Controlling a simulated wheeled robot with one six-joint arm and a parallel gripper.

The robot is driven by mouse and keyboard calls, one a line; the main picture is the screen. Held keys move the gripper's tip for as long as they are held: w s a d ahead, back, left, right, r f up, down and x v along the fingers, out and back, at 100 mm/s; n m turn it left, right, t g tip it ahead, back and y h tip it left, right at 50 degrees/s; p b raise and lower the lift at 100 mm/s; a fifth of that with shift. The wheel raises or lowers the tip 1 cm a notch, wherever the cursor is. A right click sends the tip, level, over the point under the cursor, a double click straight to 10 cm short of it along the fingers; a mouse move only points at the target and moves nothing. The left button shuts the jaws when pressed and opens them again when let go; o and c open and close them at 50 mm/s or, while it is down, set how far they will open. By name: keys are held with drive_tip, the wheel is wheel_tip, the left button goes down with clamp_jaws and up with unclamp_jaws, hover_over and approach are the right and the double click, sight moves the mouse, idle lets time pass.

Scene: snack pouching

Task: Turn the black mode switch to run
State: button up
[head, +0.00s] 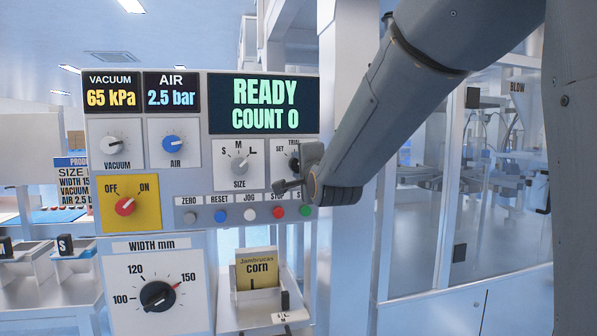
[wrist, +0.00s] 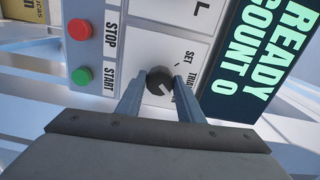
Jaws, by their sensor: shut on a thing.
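The black mode switch (wrist: 160,80) is a round knob on a white plate. In the wrist view it sits between the two fingers of my gripper (wrist: 158,88), which is shut on it. SET and part of TRIAL are readable; the run label is hidden by a finger. In the head view the mode switch (head: 292,161) is partly covered by my gripper (head: 296,170) at the panel's right edge.
Close below the switch is a button row with the red STOP (head: 278,212) and green START (head: 305,210) buttons. The SIZE knob (head: 238,164) is to its left. The display (head: 264,104) above reads READY, COUNT 0. A corn pouch (head: 257,271) stands below.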

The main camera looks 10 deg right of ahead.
drive_tip(key=shift+m, duration=0.5)
drive_tip(key=o, duration=1.1)
drive_tip(key=shift+c, duration=0.2)
drive_tip(key=s+b, duration=0.1)
drive_tip(key=s, duration=0.7)
drive_tip(key=shift+b, duration=0.3)
